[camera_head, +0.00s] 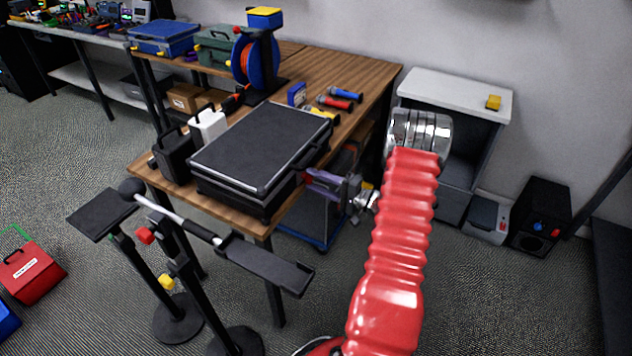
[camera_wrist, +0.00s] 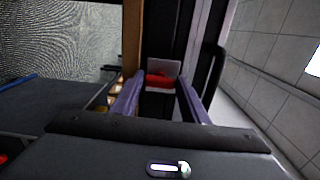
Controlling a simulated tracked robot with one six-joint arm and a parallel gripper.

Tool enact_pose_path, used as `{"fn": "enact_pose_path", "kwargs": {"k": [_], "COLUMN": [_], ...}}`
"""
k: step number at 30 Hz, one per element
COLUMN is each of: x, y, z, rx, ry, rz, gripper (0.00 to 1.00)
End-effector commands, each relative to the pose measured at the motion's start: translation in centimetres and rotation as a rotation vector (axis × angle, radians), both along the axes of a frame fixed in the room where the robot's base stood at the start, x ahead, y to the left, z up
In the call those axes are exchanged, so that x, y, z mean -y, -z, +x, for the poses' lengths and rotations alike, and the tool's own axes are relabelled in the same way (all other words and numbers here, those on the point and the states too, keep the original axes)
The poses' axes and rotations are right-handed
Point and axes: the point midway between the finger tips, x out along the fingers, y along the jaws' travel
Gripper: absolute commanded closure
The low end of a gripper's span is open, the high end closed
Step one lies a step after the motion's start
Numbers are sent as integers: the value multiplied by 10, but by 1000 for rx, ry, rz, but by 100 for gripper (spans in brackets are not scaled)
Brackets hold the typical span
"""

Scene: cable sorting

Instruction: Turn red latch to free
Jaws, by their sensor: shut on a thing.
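The red latch (camera_wrist: 160,78) shows in the wrist view, on a pale metal plate on the side of a dark case. The black case (camera_head: 262,140) with silver edging lies closed on the wooden workbench (camera_head: 352,85) in the head view. My gripper (camera_head: 309,176) is at the case's right side, below its handle. In the wrist view my gripper's purple fingers (camera_wrist: 160,90) stand on both sides of the latch and are shut on it. In the head view the latch is hidden, so its exact angle cannot be told there.
A black stand with a tray (camera_head: 265,262) stands in front of the bench. A white cabinet (camera_head: 455,92) with a yellow block is at the right.

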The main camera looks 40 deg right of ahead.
Motion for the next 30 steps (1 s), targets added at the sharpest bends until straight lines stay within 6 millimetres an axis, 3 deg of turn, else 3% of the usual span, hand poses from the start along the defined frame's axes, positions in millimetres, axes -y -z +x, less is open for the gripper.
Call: {"fn": "enact_pose_path", "kwargs": {"k": [17, 18, 25, 30], "x": [-2, -2, -1, -1], "y": [6, 6, 4, 3], "z": [-3, -3, -2, -1], "rx": [3, 2, 7, 10], "ry": [-2, -2, -1, -1], "rz": [-36, -36, -38, -39], "gripper": [82, 57, 41, 41]}}
